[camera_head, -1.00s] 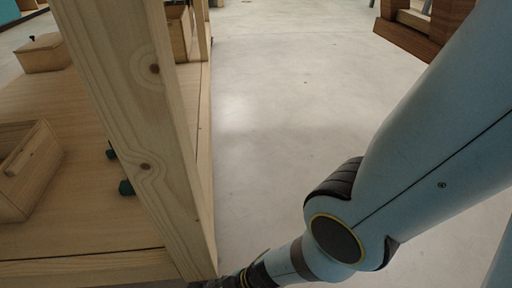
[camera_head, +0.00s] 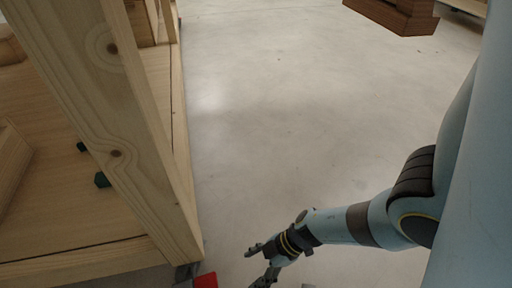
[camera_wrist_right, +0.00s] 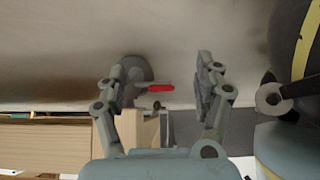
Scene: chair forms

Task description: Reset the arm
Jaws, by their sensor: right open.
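My right arm (camera_head: 370,222) comes in from the right in the head view, over the concrete floor. Its gripper (camera_head: 257,266) is near the bottom edge, to the right of the wooden frame. In the right wrist view the right gripper (camera_wrist_right: 168,82) is open, its two fingers apart with nothing held between them. A small red object (camera_wrist_right: 160,87) shows beyond the fingers, and a red object (camera_head: 206,280) also shows at the bottom of the head view. My left gripper is not in view.
A wooden frame with an upright post (camera_head: 118,130) and a board (camera_head: 50,205) stands at the left. Small dark green pieces (camera_head: 102,180) lie on the board. A brown wooden object (camera_head: 395,14) is at the top right. The floor (camera_head: 270,110) between is clear.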

